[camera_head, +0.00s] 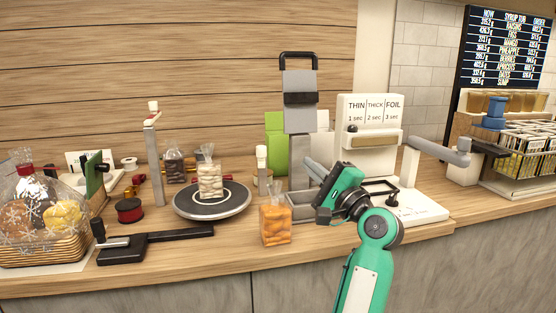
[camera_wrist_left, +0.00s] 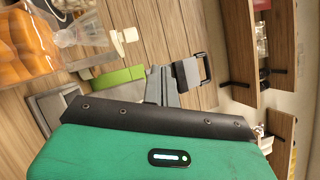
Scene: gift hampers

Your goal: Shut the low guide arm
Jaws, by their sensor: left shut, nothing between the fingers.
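The guide arm is not recognisable in the wrist view. My right gripper is not in view.
A bag of orange pieces (camera_head: 276,223) stands between the dark arm and my left gripper. A wrapped hamper (camera_head: 45,240) is at far left. A filled bag (camera_head: 210,180) stands on the turntable. A white sealer (camera_head: 370,140) is at right.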

